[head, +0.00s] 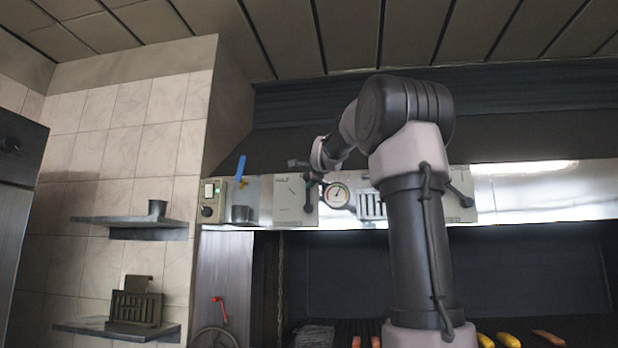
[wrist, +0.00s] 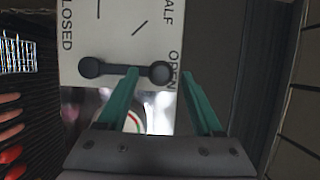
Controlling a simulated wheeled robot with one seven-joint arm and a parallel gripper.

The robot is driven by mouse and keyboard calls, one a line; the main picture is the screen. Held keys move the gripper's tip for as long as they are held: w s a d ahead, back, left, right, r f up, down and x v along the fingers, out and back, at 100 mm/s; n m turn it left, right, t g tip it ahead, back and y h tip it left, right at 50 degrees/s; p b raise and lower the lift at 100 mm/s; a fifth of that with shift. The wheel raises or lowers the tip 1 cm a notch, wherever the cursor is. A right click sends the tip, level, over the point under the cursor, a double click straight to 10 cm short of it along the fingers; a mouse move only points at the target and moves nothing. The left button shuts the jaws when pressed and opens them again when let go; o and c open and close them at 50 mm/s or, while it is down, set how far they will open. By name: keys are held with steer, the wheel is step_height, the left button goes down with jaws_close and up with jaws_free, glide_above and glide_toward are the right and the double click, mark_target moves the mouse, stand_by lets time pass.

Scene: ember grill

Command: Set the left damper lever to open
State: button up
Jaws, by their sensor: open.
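The left damper plate (head: 289,203) is on the hood front, left of the round gauge. It also shows in the wrist view (wrist: 115,35), with CLOSED, HALF and OPEN printed on it. The dark left damper lever (wrist: 112,68) runs from its round pivot at left to its knob (wrist: 160,73) at right, beside the word OPEN. The lever points along or very near the OPEN direction. My gripper (wrist: 160,76) is open, its teal fingers on either side of the knob. The left finger overlaps the lever bar; I cannot tell whether it touches. In the head view my wrist partly hides the lever.
The gauge (head: 337,195) is right of the plate. A second lever (head: 459,197) is further right, partly behind my arm. Food (head: 508,340) lies on the grill below. Wall shelves (head: 133,222) are at left.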

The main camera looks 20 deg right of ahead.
steer(key=v, duration=1)
steer(key=shift+s, duration=0.4)
steer(key=s+a+f+n+g+y, duration=0.2)
steer(key=s+a+f+n, duration=0.3)
steer(key=s+f, duration=0.3)
steer(key=s+a+f+n+g+y, duration=0.2)
steer(key=s+a+f+n+g, duration=0.3)
steer(key=f, duration=1.2)
steer(key=s+a+f+n+g+y, duration=0.1)
steer(key=s+a+f+n+g, duration=0.2)
steer(key=s+f, duration=0.9)
steer(key=a+f+n, duration=0.1)
steer(key=a+n, duration=0.1)
steer(key=n, duration=0.1)
steer(key=shift+a+n+y, duration=0.2)
steer(key=shift+n+y, duration=0.1)
steer(key=shift+y, duration=0.1)
steer(key=shift+f, duration=0.15)
